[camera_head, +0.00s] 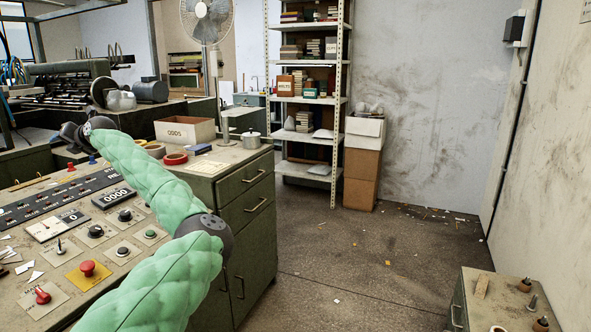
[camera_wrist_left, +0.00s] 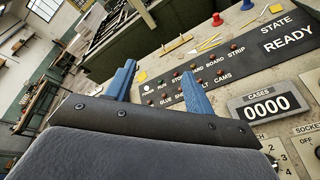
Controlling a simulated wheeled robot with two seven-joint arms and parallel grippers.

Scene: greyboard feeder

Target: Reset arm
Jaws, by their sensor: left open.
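My left arm, in green padding, reaches over the control panel (camera_head: 22,302) in the head view. Its dark wrist end (camera_head: 75,134) is above the panel's far edge, and the fingers cannot be made out there. In the left wrist view my left gripper (camera_wrist_left: 158,72) has two blue fingers spread apart with nothing between them. Beyond them lie the panel's dark label strip, a counter (camera_wrist_left: 268,106) reading 0000 and the word READY. My right gripper is in neither view.
Open floor (camera_head: 360,265) lies right, before a small bench (camera_head: 500,300).

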